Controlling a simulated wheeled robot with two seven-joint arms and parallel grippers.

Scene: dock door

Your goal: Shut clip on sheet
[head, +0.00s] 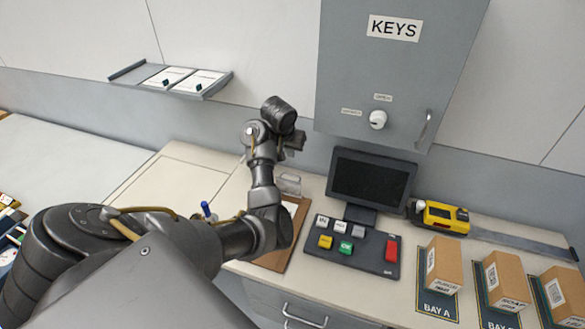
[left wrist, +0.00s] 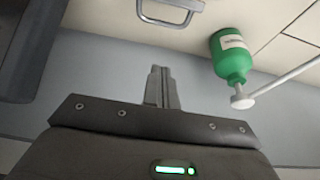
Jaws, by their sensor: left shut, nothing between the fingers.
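A brown clipboard (head: 299,233) lies on the counter, largely covered by my left arm in the head view. A small strip of white sheet shows on it beside my arm. A pale, see-through clip (head: 289,184) is at its far end; I cannot tell whether it is open or shut. My left gripper (head: 298,142) is in the air above and beyond the clip, apart from it, below the key cabinet's left side. In the left wrist view its fingers (left wrist: 160,88) are together with nothing between them. My right gripper is not in view.
A dark monitor (head: 372,178) and button panel (head: 352,248) stand right of the clipboard. A yellow device (head: 440,217) and boxes (head: 443,265) are farther right. The grey key cabinet (head: 400,75) hangs above. A green pump bottle (left wrist: 230,55) shows in the left wrist view.

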